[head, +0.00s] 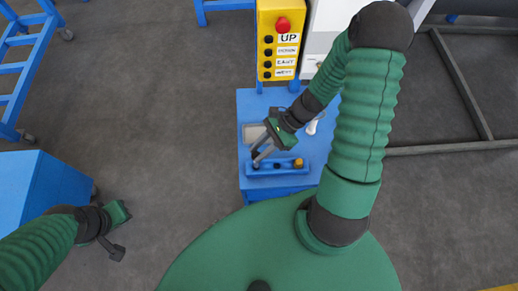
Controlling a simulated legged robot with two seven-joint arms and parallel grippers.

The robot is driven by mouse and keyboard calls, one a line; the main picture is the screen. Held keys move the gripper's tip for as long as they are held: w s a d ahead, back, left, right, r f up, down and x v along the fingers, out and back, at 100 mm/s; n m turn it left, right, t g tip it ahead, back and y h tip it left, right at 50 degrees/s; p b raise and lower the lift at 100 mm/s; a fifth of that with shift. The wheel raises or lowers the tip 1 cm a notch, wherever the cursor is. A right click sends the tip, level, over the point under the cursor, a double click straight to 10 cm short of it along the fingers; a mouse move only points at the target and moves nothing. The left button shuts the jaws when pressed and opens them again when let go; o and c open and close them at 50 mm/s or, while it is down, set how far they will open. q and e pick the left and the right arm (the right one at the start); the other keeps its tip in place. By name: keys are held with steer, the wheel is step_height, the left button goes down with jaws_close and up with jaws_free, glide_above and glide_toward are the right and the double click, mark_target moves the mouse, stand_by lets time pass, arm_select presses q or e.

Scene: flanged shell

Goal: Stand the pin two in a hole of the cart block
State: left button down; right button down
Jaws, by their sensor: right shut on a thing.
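The cart block (286,171) is a blue bar with dark holes along the front of the blue cart top. My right gripper (258,157) reaches down over the block's left end, shut on a small dark thing. I take that to be pin two, but it is mostly hidden by the fingers. I cannot tell whether its lower end is in the left hole or just above it. A gold-coloured pin (298,163) stands at the block's right end. My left gripper (121,232) hangs over the floor at the left, away from the cart; its jaw opening is unclear.
A grey plate (254,132) and a white object (312,127) lie on the cart top (246,103). A yellow control box (278,50) with a red button stands behind. A blue box (40,190) and blue rack (24,75) are at the left. Open floor lies between.

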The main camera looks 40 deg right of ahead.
steer(key=shift+f+b, duration=1.3)
steer(key=shift+f, duration=0.6)
steer(key=c, duration=1.1)
jaws_free()
steer(key=b+v, duration=0.1)
steer(key=v, duration=1.6)
